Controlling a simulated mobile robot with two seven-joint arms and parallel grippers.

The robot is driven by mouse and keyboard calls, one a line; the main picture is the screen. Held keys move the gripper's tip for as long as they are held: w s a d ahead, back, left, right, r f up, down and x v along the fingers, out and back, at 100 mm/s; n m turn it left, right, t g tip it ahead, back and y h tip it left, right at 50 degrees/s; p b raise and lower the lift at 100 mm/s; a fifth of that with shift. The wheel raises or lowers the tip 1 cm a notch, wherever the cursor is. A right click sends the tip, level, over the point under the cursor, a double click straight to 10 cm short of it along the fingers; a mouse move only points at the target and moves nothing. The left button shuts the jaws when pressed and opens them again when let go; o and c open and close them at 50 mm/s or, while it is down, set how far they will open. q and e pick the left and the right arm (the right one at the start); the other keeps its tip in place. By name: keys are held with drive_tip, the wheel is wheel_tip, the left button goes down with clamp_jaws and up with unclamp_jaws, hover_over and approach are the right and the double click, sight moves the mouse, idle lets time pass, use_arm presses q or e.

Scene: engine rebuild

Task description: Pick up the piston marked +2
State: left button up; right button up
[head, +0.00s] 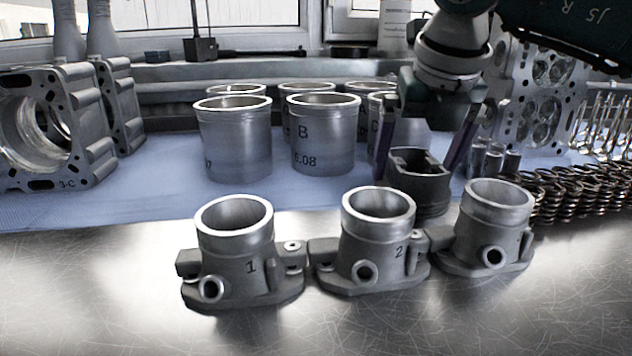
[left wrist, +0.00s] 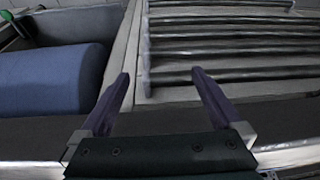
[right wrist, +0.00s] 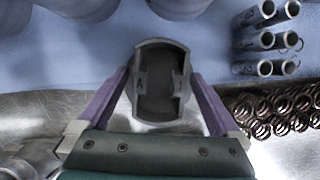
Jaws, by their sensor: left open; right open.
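A dark grey piston (head: 420,182) stands on the blue mat behind the numbered cylinders, with its open side up. No +2 mark is readable on it. My right gripper (head: 424,165) points down with its open purple fingers on either side of the piston. My left gripper (left wrist: 160,78) is open and empty, away from the bench things.
Cylinders marked 1 (head: 250,255), 2 (head: 375,245) and a third (head: 490,230) stand in front of the piston. Larger liners (head: 325,135) stand behind left. Small pins (head: 492,160) and springs (head: 575,192) lie close on the right.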

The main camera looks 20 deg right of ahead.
drive_tip(key=shift+c, duration=0.4)
clamp_jaws()
idle(0.4)
